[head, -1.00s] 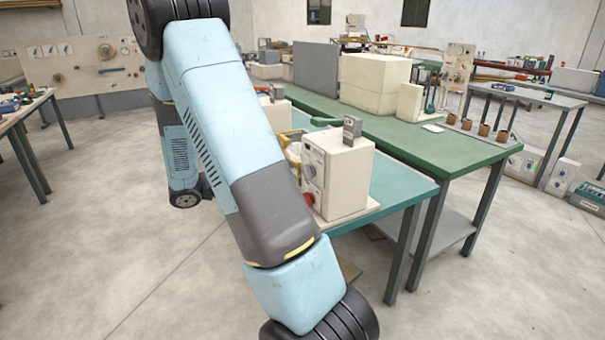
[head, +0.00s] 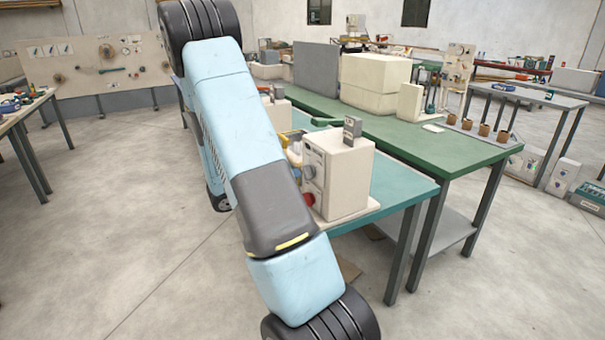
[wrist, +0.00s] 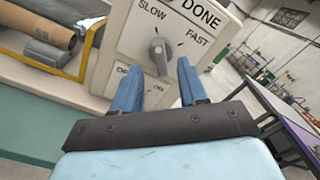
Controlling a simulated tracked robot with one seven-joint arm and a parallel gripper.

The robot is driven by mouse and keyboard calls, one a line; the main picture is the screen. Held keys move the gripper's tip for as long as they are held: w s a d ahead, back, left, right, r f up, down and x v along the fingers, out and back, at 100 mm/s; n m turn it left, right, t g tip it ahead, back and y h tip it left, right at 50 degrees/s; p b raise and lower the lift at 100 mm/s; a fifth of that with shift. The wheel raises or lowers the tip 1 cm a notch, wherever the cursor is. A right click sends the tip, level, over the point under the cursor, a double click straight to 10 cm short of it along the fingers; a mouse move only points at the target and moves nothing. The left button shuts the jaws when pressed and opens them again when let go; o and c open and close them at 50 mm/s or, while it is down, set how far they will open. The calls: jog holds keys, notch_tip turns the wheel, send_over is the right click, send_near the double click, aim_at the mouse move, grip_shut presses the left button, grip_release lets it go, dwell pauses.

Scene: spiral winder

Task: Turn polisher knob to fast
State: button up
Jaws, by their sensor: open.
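The polisher's cream control box (head: 345,180) stands on the green bench in the head view, partly behind my arm. In the wrist view its white panel (wrist: 135,42) is close, printed SLOW at left and FAST at right, with DONE above. The grey speed knob (wrist: 159,55) sits between these words, its narrow pointer end up, nearer SLOW than FAST. My gripper (wrist: 156,75) is open, with its two blue fingers either side of the knob in the picture. I cannot tell whether they touch it. My gripper is out of sight in the head view.
A red button (head: 308,199) sits low on the box. The green bench (head: 425,190) continues behind the box. Open floor (head: 110,240) lies to the left.

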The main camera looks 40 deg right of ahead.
aim_at(308, 172)
jog(key=shift+x, duration=2.05)
